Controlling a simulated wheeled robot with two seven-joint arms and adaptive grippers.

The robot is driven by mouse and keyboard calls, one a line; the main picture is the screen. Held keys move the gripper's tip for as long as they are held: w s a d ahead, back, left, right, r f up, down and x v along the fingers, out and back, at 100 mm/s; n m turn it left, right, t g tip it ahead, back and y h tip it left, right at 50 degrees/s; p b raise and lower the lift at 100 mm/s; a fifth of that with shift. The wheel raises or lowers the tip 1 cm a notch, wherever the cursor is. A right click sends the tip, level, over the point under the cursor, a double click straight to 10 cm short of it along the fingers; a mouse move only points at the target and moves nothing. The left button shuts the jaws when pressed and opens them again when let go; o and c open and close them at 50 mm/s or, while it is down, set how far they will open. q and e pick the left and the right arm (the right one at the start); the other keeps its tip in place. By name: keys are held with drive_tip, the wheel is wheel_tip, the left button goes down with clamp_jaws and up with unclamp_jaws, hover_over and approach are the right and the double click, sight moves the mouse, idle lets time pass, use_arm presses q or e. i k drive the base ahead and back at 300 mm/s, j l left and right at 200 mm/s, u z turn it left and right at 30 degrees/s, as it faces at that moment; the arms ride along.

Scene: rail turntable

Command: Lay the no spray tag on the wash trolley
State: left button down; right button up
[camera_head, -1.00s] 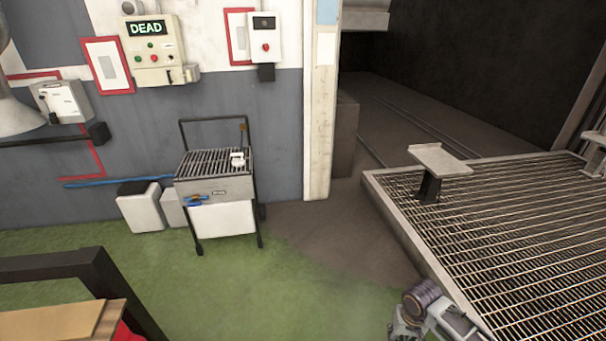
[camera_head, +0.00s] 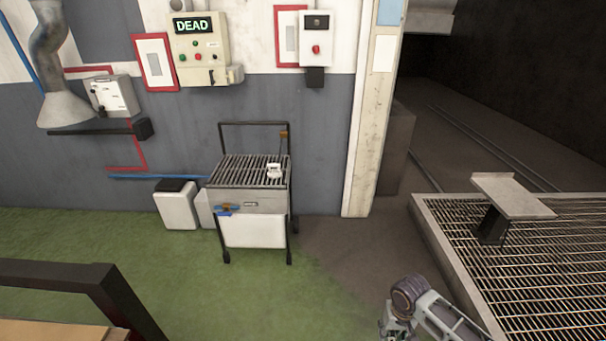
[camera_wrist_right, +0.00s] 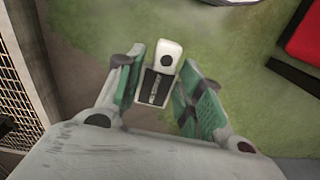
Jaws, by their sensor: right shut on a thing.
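The wash trolley (camera_head: 250,203) stands against the wall in the head view, with a slatted top, a grey front and black legs. A small white item (camera_head: 275,171) sits on its slats and a blue item (camera_head: 228,209) is at its front. In the right wrist view, my right gripper (camera_wrist_right: 157,85) is shut on the no spray tag (camera_wrist_right: 166,57), a white piece with a black dot and a dark lettered panel. The lettering is too blurred to read. The tag is held over the floor, away from the trolley. My left gripper is not in view.
A grated platform (camera_head: 520,265) with a raised plate stands at the right. A dark frame (camera_head: 100,278) is at the lower left. A white bin (camera_head: 176,210) stands left of the trolley. Green floor (camera_head: 200,275) before the trolley is clear. A pillar (camera_head: 370,130) rises right of it.

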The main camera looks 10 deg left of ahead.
sight(240, 172)
drive_tip(key=i+u, duration=0.35)
drive_tip(key=i, duration=0.3)
drive_tip(key=i+l+u, duration=0.15)
drive_tip(key=i+u, duration=0.2)
drive_tip(key=i, duration=0.35)
drive_tip(key=i+j+u, duration=0.1)
drive_tip(key=i+u, duration=0.35)
drive_tip(key=i, duration=0.3)
drive_tip(key=i+j+z, duration=0.1)
drive_tip(key=i+j, duration=0.55)
drive_tip(key=i+j+z, duration=0.1)
drive_tip(key=j, duration=0.2)
drive_tip(key=i+j+z, duration=0.1)
drive_tip(key=j, duration=0.25)
drive_tip(key=i+j+z, duration=0.1)
drive_tip(key=i+j, duration=0.15)
drive_tip(key=i+j+z, duration=0.1)
drive_tip(key=j, duration=0.35)
